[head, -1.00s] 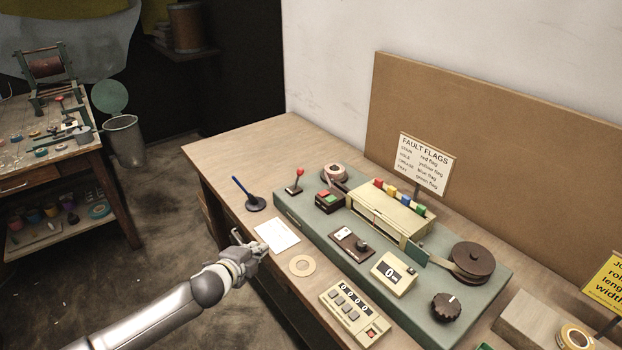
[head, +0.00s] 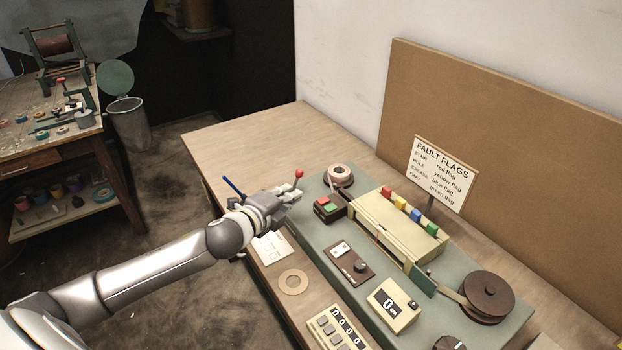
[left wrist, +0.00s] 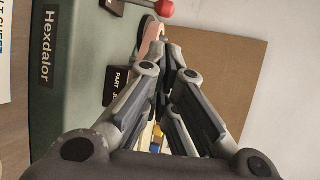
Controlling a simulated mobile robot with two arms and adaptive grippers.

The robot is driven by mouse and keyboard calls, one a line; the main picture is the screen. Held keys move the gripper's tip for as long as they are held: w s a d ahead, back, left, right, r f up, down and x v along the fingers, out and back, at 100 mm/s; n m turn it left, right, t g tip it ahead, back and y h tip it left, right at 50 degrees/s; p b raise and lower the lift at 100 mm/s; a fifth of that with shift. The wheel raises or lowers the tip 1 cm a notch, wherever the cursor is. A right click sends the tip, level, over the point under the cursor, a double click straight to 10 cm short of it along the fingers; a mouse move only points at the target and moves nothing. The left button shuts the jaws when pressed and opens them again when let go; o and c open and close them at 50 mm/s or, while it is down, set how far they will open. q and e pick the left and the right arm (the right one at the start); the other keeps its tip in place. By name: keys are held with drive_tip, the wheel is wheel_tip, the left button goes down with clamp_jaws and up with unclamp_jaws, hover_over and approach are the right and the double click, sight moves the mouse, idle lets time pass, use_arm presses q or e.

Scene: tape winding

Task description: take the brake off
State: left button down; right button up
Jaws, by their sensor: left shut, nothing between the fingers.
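The lever with a red ball knob (head: 299,174) stands at the far left end of the green winding machine (head: 318,239). I take it to be the brake. My left gripper (head: 292,190) is shut and empty, right at the lever, and hides its base and most of its stem. In the left wrist view the red knob (left wrist: 166,9) is at the top, just beyond the shut fingertips (left wrist: 174,52). I cannot tell whether the fingers touch the lever. My right gripper is not in view.
A box with red and green buttons (head: 328,208) and a tape roll (head: 340,175) sit just right of the lever. A blue pen (head: 233,187) stands left of my gripper. A card (head: 270,247) and a cardboard ring (head: 293,282) lie on the table in front.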

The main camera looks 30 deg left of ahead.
sight(296, 181)
use_arm(q)
drive_tip(key=shift+w+f, duration=0.1)
drive_tip(key=shift+w, duration=0.3)
drive_tip(key=p+x, duration=0.1)
drive_tip(key=x, duration=0.3)
drive_tip(key=shift+w, duration=0.4)
drive_tip(key=x, duration=0.3)
drive_tip(key=shift+f, duration=0.15)
drive_tip(key=shift+w+d+f, duration=0.1)
drive_tip(key=shift+w+f, duration=0.15)
drive_tip(key=shift+w, duration=0.45)
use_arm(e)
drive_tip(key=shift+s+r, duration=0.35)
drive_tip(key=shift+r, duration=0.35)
